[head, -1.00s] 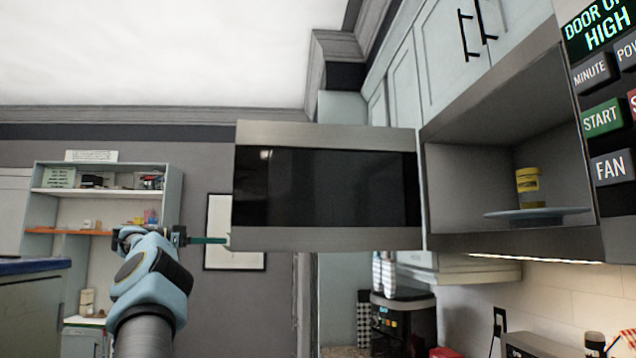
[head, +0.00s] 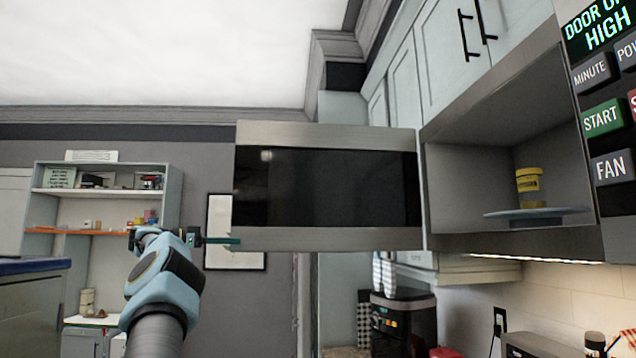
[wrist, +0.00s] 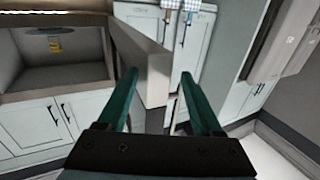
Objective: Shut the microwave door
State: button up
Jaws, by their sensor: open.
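The microwave door (head: 325,187) stands wide open in the head view, its dark window facing me. Its hinge side is at the right, beside the open microwave cavity (head: 465,190). My gripper (head: 238,241) is at the door's lower left corner, its teal finger overlapping the door's free edge in the picture. In the wrist view my gripper (wrist: 158,75) is open, and the door (wrist: 148,62) shows nearly edge-on between the two fingers. I cannot tell whether a finger touches it. The cavity (wrist: 50,70) is at the left there.
A yellow container (head: 529,184) stands on the turntable (head: 538,213) inside the microwave. The control panel (head: 606,120) is at the right. A coffee maker (head: 403,325) stands below the door. Shelves (head: 100,193) stand at the back left.

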jog(key=shift+c, duration=0.4)
jog(key=c, duration=0.7)
jog(key=s+b, duration=0.1)
jog(key=b, duration=0.2)
jog(key=shift+f, duration=0.35)
jog(key=s+b, duration=0.1)
jog(key=b, duration=0.1)
jog(key=s+b, duration=0.1)
jog(key=b, duration=0.1)
jog(key=s+b, duration=0.1)
jog(key=b, duration=0.1)
jog(key=shift+s+d+t, duration=0.3)
jog(key=shift+s+d, duration=0.05)
jog(key=shift+s, duration=0.05)
jog(key=shift+n+t+y, duration=0.4)
jog(key=shift+n, duration=0.1)
jog(key=s+b, duration=0.2)
jog(key=b, duration=0.1)
jog(key=s+b, duration=0.2)
jog(key=s+d+b, duration=0.1)
jog(key=s+b, duration=0.1)
jog(key=b, duration=0.1)
jog(key=shift+s+d+r+b, duration=0.1)
jog(key=shift+s+r+b, duration=0.05)
jog(key=shift+s+b, duration=0.2)
jog(key=shift+s+r, duration=0.2)
